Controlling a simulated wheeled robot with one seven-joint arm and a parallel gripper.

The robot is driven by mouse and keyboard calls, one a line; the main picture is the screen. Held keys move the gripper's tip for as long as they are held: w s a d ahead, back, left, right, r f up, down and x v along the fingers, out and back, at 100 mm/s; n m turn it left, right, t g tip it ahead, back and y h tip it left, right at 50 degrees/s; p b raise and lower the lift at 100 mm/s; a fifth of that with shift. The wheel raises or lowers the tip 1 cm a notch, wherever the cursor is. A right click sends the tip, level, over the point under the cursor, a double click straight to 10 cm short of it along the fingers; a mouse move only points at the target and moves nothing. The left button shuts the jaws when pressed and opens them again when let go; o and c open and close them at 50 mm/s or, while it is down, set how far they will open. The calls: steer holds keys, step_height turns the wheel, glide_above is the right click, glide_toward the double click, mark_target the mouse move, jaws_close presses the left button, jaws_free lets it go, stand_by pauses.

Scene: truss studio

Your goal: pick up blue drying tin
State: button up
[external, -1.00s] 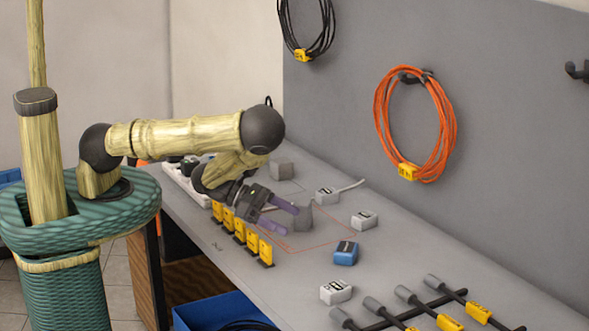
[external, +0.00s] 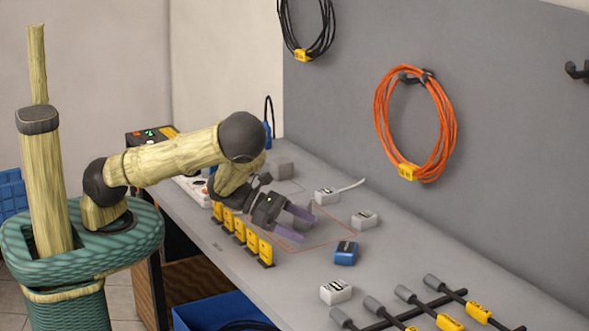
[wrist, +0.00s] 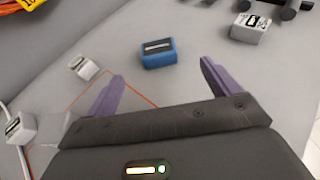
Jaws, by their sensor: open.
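The blue drying tin (external: 345,253) is a small blue box with a dark label strip on top, standing on the grey bench. In the wrist view the blue tin (wrist: 158,53) lies ahead of the fingertips, between their lines. My gripper (external: 305,228) is open and empty, with purple fingers, above the bench to the left of the tin in the external view. In the wrist view my gripper (wrist: 160,80) shows both fingers apart, with nothing between them.
White boxes (external: 364,219) (external: 336,292) stand near the blue tin. A white box with a cable (external: 328,195) is farther back. Yellow tagged blocks (external: 240,233) line the front edge. Grey-tipped rods with yellow tags (external: 427,307) lie at right. Bench around the tin is clear.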

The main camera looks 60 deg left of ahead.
mark_target(340, 246)
steer(key=shift+w+d+f+b, duration=0.2)
steer(key=shift+f+b, duration=0.2)
steer(key=shift+b, duration=1.2)
steer(key=shift+w+d+r, duration=0.1)
steer(key=shift+w+d, duration=0.15)
steer(key=shift+d, duration=0.05)
steer(key=p+x, duration=0.1)
steer(key=x, duration=0.4)
steer(key=shift+w+d, duration=0.25)
steer(key=shift+w, duration=0.05)
steer(key=shift+w+d+f, duration=0.25)
steer(key=shift+f, duration=0.05)
steer(key=shift+a+p+x, duration=0.25)
steer(key=shift+p+x, duration=0.2)
steer(key=shift+x, duration=2.1)
steer(key=shift+w+f, duration=0.1)
steer(key=shift+f, duration=0.1)
steer(key=c, duration=1.1)
